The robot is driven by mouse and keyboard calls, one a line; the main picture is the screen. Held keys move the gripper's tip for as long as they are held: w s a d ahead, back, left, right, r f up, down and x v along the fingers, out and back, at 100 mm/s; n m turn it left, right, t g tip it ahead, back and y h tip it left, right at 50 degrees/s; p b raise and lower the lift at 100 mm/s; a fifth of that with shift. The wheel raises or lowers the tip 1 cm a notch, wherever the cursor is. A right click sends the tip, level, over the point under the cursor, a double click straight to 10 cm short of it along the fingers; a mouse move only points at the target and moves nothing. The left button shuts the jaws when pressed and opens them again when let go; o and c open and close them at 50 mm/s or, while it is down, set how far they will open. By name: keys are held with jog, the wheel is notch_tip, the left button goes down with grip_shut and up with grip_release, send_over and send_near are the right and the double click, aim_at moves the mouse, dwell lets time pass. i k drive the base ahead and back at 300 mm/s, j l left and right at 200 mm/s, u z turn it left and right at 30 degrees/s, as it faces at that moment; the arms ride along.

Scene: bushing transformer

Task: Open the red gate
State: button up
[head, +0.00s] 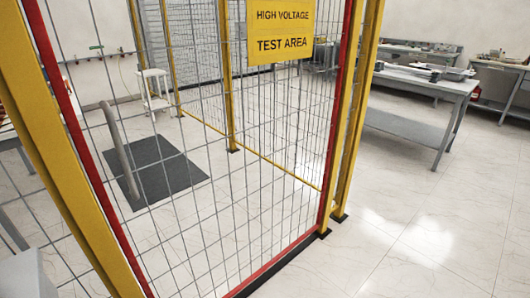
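The red gate (72,125) stands close in front of me in the head view. It has a red frame with grey wire mesh, and a yellow "HIGH VOLTAGE TEST AREA" sign (280,31) hangs at its upper right. Its red side bars line up with the yellow posts on both sides, so it looks shut. A grey, slightly bent upright bar (119,152) shows near the left red bar and looks like the gate's handle. The gate's top is out of view. My gripper is not in view.
Yellow posts (62,170) and (357,110) flank the gate. Behind the mesh are a dark floor mat (160,178), a white stool (155,88) and more yellow fencing. A grey workbench (425,82) stands at the right. The tiled floor at the lower right is clear.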

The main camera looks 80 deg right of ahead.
aim_at(277, 31)
jog(key=z, duration=2.75)
jog(key=i+l+u, duration=0.1)
jog(key=l, duration=0.25)
jog(key=i+l+u, duration=0.3)
jog(key=l, duration=0.15)
